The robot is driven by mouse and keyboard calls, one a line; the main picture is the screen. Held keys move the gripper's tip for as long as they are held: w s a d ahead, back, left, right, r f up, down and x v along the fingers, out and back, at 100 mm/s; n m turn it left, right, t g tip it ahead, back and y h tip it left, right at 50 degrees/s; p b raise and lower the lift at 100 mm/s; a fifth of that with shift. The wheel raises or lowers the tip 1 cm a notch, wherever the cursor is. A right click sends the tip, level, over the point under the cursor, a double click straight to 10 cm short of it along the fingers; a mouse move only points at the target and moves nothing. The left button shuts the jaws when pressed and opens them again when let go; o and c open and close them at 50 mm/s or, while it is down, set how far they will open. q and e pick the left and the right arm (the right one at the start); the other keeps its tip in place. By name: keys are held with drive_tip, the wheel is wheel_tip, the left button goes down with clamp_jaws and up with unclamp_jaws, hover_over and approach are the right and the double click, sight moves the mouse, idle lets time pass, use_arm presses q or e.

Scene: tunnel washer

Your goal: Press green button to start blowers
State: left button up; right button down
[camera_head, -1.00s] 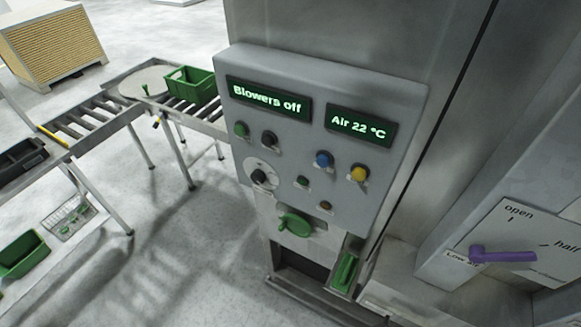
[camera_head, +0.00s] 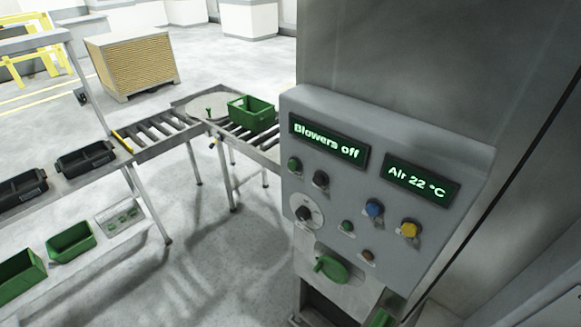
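A grey control panel (camera_head: 440,155) is fixed to the tall metal machine, right of centre. Its left display (camera_head: 328,139) reads "Blowers off" and its right display (camera_head: 421,181) reads "Air 22 °C". A green button (camera_head: 294,165) sits at the upper left, below the left display, with a black button (camera_head: 320,180) beside it. A smaller green button or lamp (camera_head: 346,226) sits lower, near the middle. A blue button (camera_head: 374,209) and a yellow button (camera_head: 409,230) are to the right. Neither of my grippers is in view.
A black rotary knob (camera_head: 304,213) and a large green handle (camera_head: 331,267) are low on the panel's side of the machine. A roller conveyor (camera_head: 160,128) with a green crate (camera_head: 251,112) stands left of it. Black trays (camera_head: 84,158) lie on a rack at far left.

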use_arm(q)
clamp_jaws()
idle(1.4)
